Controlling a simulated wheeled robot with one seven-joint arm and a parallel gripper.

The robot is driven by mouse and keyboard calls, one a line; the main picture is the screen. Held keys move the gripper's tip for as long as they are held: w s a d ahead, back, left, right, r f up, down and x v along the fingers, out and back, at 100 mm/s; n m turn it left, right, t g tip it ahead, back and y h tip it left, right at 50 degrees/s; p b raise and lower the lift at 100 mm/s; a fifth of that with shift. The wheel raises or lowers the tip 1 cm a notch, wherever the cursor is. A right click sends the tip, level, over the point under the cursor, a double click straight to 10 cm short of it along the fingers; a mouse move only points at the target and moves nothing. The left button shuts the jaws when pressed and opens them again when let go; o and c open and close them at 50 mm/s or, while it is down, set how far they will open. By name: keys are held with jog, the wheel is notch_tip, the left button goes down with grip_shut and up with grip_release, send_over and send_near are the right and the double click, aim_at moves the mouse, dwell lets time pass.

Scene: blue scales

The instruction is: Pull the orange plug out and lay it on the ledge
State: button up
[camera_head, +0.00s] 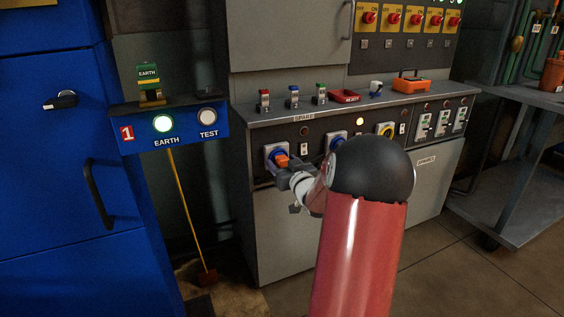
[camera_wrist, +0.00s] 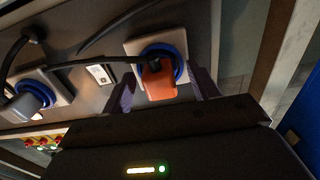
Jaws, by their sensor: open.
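The orange plug (camera_head: 281,161) sits in the leftmost blue-ringed socket (camera_head: 272,152) on the front panel of the grey console. The wrist view shows the orange plug (camera_wrist: 158,82) against its blue round socket (camera_wrist: 176,52) with a black cable. My gripper (camera_head: 290,176) is at the plug in the head view. In the wrist view my gripper (camera_wrist: 165,92) has one finger on each side of the plug, and its jaws are apart. The ledge (camera_head: 285,112) is the console's top surface, above the sockets.
On the ledge stand small numbered blocks (camera_head: 293,97), a red tray (camera_head: 344,97), a mug (camera_head: 376,88) and an orange case (camera_head: 409,83). A second socket with a grey plug (camera_wrist: 27,100) is beside the orange one. A blue cabinet (camera_head: 60,200) stands at left.

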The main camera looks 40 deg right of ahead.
aim_at(285, 165)
jog(key=shift+c, duration=0.4)
grip_shut()
jog(key=shift+s, duration=0.1)
jog(key=shift+v, duration=2.9)
jog(key=shift+a, duration=0.1)
